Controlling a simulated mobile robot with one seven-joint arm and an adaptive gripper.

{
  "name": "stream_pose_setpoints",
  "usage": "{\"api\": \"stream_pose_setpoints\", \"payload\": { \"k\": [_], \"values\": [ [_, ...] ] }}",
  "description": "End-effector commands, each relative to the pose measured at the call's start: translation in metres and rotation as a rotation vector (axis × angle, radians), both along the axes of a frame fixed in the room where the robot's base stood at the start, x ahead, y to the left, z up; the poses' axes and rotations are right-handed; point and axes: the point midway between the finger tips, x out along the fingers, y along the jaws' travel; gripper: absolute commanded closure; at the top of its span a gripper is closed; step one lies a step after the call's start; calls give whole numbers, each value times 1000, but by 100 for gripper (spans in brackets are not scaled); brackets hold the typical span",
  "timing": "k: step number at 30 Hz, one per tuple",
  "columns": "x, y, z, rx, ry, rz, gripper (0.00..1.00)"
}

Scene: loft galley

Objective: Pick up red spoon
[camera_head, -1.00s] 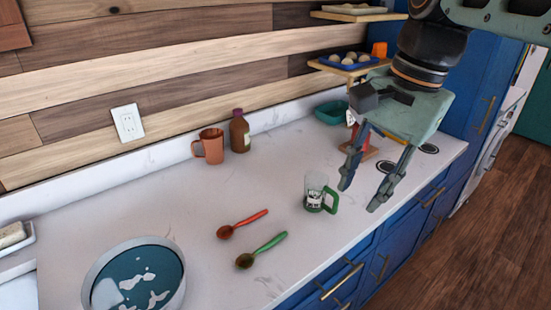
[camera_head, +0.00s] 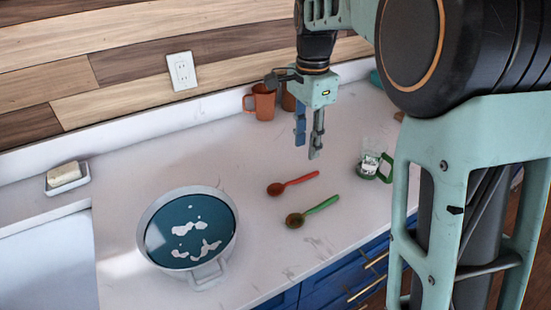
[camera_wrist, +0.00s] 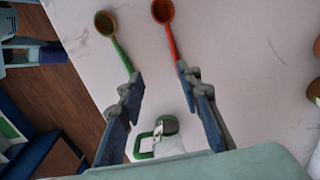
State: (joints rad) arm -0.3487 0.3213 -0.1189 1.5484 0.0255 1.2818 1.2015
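The red spoon (camera_head: 292,183) lies flat on the white counter, its bowl to the left and its handle to the upper right. A green spoon (camera_head: 311,211) lies just in front of it, roughly parallel. My gripper (camera_head: 307,150) points down above the counter, behind and above the red spoon's handle end. In the wrist view my gripper (camera_wrist: 165,85) is open and empty, its two fingers well apart. There the red spoon (camera_wrist: 166,25) shows beyond the right fingertip, and the green spoon (camera_wrist: 112,35) beyond the left one.
A glass mug with a green handle (camera_head: 373,166) stands right of the spoons. An orange mug (camera_head: 262,103) stands by the back wall. A pot with teal contents (camera_head: 147,243) is at the left front. A soap dish (camera_head: 69,188) is far left.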

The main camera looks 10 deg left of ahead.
Motion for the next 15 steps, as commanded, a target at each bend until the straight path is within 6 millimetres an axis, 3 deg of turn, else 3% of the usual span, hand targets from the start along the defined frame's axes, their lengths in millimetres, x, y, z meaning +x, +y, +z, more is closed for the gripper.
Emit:
{"api": "stream_pose_setpoints", "payload": {
  "k": [6,15],
  "values": [
    [11,9,-23,13,-3,17,68],
    [11,10,-67,13,-1,20,68]
  ]
}}
